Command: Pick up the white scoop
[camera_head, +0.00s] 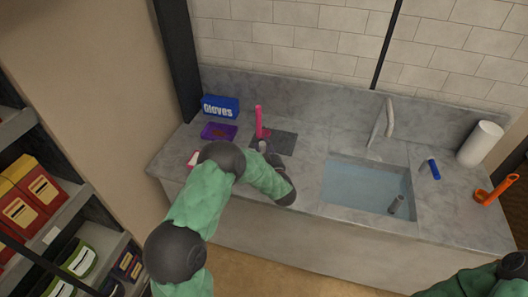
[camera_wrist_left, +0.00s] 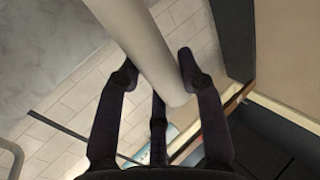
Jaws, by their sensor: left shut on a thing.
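In the left wrist view, my left gripper (camera_wrist_left: 157,66) has its two dark fingers closed on either side of a thick, smooth, pale rod. I take this rod to be part of the white scoop (camera_wrist_left: 150,42); its upper end runs out of the picture and no bowl shows. In the head view, my left arm reaches over the front left of the counter. Its fingers and the held thing cannot be made out there, behind the dark wrist. Only part of my right arm shows at the lower right corner; its gripper is out of view.
The grey counter (camera_head: 310,150) holds a blue gloves box (camera_head: 220,107), a purple tray (camera_head: 219,131) and a pink upright thing (camera_head: 259,122). A water-filled sink (camera_head: 360,185), faucet (camera_head: 388,119), paper roll (camera_head: 480,144) and orange thing (camera_head: 495,190) are at right. A stocked shelf (camera_head: 30,135) stands left.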

